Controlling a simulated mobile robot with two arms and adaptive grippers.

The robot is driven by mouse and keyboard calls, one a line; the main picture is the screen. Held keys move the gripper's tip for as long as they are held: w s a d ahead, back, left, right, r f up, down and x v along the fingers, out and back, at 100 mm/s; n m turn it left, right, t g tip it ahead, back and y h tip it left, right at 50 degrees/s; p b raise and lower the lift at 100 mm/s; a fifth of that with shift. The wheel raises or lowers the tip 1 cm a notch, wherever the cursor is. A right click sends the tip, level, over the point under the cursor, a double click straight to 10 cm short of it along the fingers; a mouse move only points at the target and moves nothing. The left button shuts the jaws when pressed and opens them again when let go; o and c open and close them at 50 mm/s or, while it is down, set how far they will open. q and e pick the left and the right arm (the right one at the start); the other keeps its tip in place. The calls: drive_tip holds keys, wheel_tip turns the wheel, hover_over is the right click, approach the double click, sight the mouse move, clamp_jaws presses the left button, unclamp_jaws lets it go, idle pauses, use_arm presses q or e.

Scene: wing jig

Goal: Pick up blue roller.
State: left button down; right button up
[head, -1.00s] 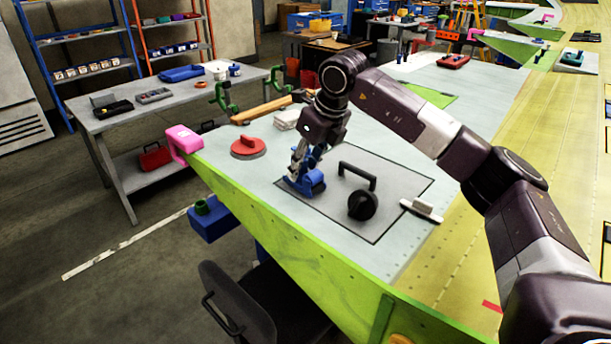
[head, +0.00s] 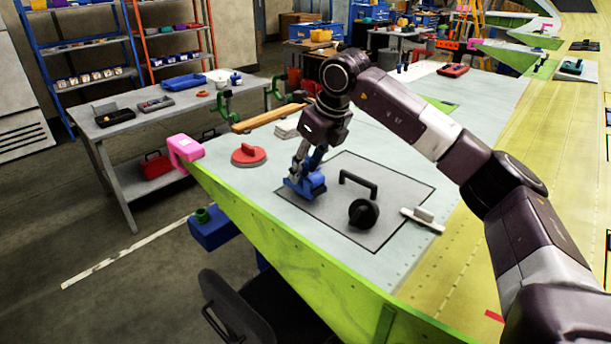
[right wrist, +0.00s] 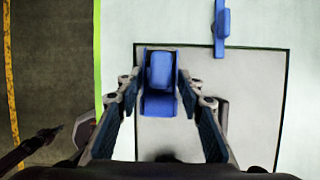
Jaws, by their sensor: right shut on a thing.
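The blue roller (head: 305,187) is at the left corner of the grey black-outlined panel on the pale wing surface. My right gripper (head: 304,172) points down and is shut on it. In the right wrist view the blue roller (right wrist: 159,104) sits between the two fingertips of the right gripper (right wrist: 160,82), which press on its sides. Whether its underside touches the panel is hard to tell. My left gripper is out of view.
On the panel (head: 335,217) are a black handle (head: 358,183) and a black round knob (head: 364,214). A red disc tool (head: 249,156) lies to the left and a white brush-like tool (head: 423,219) to the right. Another blue object (right wrist: 221,27) shows in the wrist view.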

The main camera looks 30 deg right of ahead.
wheel_tip(320, 180, up, 18)
drive_tip(key=b, duration=0.1)
drive_tip(key=shift+r, duration=0.2)
drive_tip(key=o, duration=0.7)
drive_tip(key=shift+c, duration=0.2)
drive_tip(key=c, duration=0.4)
drive_tip(key=shift+o, duration=0.2)
drive_tip(key=shift+f, duration=0.1)
